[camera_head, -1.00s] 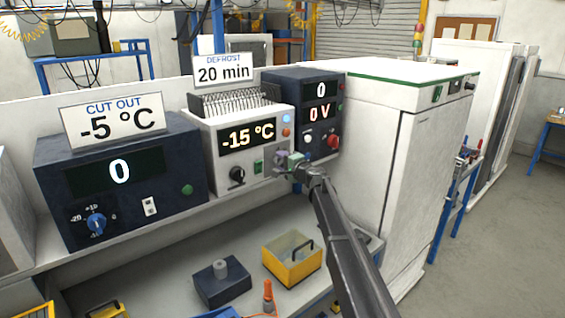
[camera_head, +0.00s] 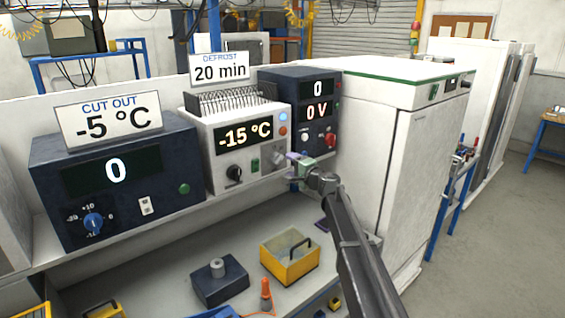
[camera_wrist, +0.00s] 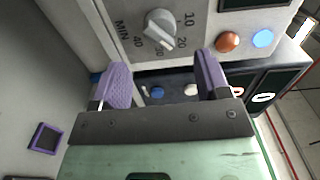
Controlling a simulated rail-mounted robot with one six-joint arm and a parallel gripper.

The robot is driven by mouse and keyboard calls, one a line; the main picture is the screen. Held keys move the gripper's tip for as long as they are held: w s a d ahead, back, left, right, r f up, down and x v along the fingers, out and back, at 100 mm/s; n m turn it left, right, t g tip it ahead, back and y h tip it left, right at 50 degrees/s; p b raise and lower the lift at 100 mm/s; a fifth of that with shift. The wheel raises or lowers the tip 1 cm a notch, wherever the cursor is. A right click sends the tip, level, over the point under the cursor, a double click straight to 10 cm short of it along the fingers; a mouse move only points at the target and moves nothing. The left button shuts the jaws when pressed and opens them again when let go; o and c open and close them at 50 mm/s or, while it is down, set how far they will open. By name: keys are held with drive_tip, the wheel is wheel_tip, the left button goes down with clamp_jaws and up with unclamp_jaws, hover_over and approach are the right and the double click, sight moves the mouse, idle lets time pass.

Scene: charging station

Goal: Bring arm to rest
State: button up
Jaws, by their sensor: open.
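My gripper (camera_head: 297,160) is in front of the lower right of the white -15 °C unit (camera_head: 205,118), near the dark 0 V unit (camera_head: 330,88). In the wrist view my gripper (camera_wrist: 162,70) has its two purple-padded fingers spread wide, with nothing between them. A grey timer dial (camera_wrist: 160,28) marked in MIN lies beyond the fingertips, apart from them. My arm reaches up from the lower right in the head view.
A dark CUT OUT unit (camera_head: 118,180) stands on the shelf at left. Below are a yellow box (camera_head: 290,262), a dark block (camera_head: 220,285) and an orange-topped item (camera_head: 265,290). A tall white cabinet (camera_head: 385,150) stands right of my arm.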

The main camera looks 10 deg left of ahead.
drive_tip(key=s+d+f+n+g+h, duration=0.2)
drive_tip(key=s+d+f+n+g, duration=0.3)
drive_tip(key=s, duration=0.6)
drive_tip(key=s+d+f+n+g+h, duration=0.15)
drive_tip(key=s+f+n+g, duration=0.35)
drive_tip(key=s, duration=0.7)
drive_tip(key=s+d+f+g+h, duration=0.1)
drive_tip(key=s+d+f+h, duration=0.1)
drive_tip(key=s+d, duration=0.3)
drive_tip(key=s+d+f+m+g+h, duration=0.1)
drive_tip(key=s+d+h, duration=0.3)
drive_tip(key=s, duration=0.6)
drive_tip(key=s+d+f+h, duration=0.3)
drive_tip(key=s+d+f, duration=0.1)
drive_tip(key=s+d, duration=0.3)
drive_tip(key=shift+s+d+g, duration=0.25)
drive_tip(key=shift+s+g, duration=0.15)
drive_tip(key=shift+s, duration=0.4)
